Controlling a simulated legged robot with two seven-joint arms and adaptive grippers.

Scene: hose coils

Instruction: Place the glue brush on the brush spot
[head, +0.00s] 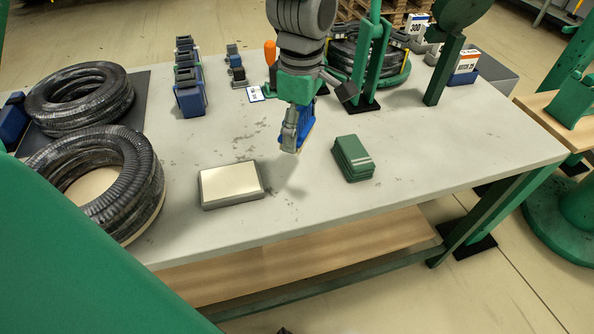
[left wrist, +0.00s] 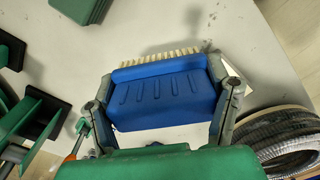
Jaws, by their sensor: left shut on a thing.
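My left gripper (head: 292,145) is shut on the glue brush (head: 305,122), above the middle of the table. In the left wrist view the brush (left wrist: 165,95) has a ridged blue body and a row of cream bristles. The fingers of my left gripper (left wrist: 160,105) clasp its two ends. A low grey block with a cream top (head: 231,184) lies on the table, left of and nearer than the gripper; I cannot tell whether it is the brush spot. My right gripper is not in view.
A green block (head: 353,158) lies right of the gripper. Black hose coils (head: 105,180) fill the table's left side. Several blue and grey blocks (head: 189,98) stand in a row behind. Green stands (head: 446,70) rise at the back right. The table's right front (head: 450,155) is clear.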

